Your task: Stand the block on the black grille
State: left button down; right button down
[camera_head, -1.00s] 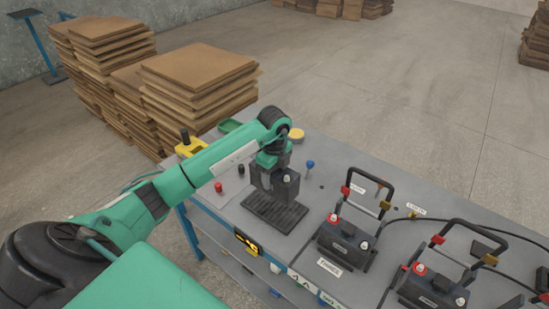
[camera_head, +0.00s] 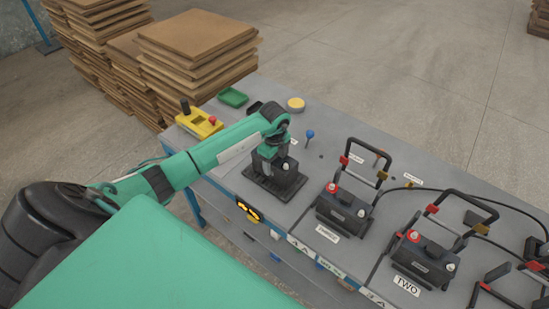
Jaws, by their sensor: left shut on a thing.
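The dark block (camera_head: 286,178), with a pale knob on top, is upright at the black grille (camera_head: 262,184) on the grey bench. The grille is a flat ribbed plate, partly covered by the block. The block's base appears to be on or very close to the grille; I cannot tell if it fully touches. My left gripper (camera_head: 269,158) reaches down from above and is shut on the block. My right gripper is not in view.
Black batteries with upright handles (camera_head: 343,208) stand to the right.

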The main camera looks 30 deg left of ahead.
pick_arm(q)
jog(key=shift+c, duration=2.1)
grip_release()
jog(key=shift+s, duration=0.1)
notch_tip(320, 180, up, 11)
jog(key=b, duration=0.3)
jog(key=shift+r, duration=0.6)
